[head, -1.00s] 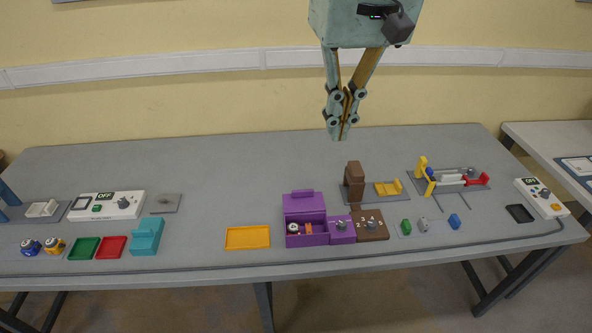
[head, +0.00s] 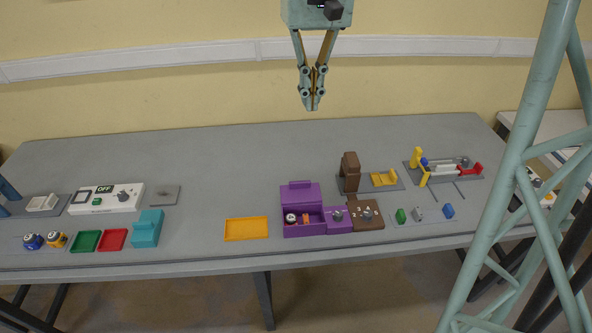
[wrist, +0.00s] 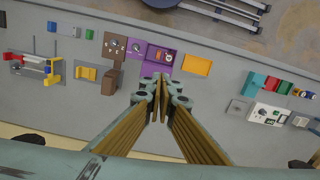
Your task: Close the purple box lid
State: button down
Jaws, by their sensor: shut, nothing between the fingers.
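The purple box (head: 305,230) stands near the front of the table, its lid (head: 300,196) raised open at the back and its inside showing. A white round item and an orange item lie in it. A lower purple part with a grey knob (head: 338,216) adjoins it on the right. In the wrist view the purple box (wrist: 159,68) lies beyond the fingertips, with its lid (wrist: 152,69) on the near side. My gripper (head: 312,105) is shut and empty, pointing down, high above the table and behind the box; it also shows in the wrist view (wrist: 160,84).
A brown box with a knob (head: 366,213) stands right of the purple one, and an upright brown block (head: 350,170) behind it. An orange tray (head: 246,229) lies left. A teal block (head: 147,228) stands further left. The table behind is clear.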

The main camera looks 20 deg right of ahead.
jog(key=w+d+f+g+p, duration=0.1)
jog(key=w+f+g+p, duration=0.1)
jog(key=w+f, duration=0.8)
jog(key=w+d+f+m+g+p, duration=0.1)
jog(key=w+d+f+g+p, duration=0.1)
jog(key=w+f, duration=0.9)
notch_tip(320, 180, down, 5)
jog(key=shift+d+f+y+p, duration=0.1)
jog(key=shift+d+y+p, duration=0.1)
jog(key=shift+y+p, duration=0.2)
jog(key=shift+f, duration=0.1)
send_near(301, 190)
jog(key=w+f, duration=0.4)
jog(key=shift+s+a+f+p, duration=0.15)
jog(key=shift+s+p, duration=0.15)
jog(key=shift+s, duration=1.3)
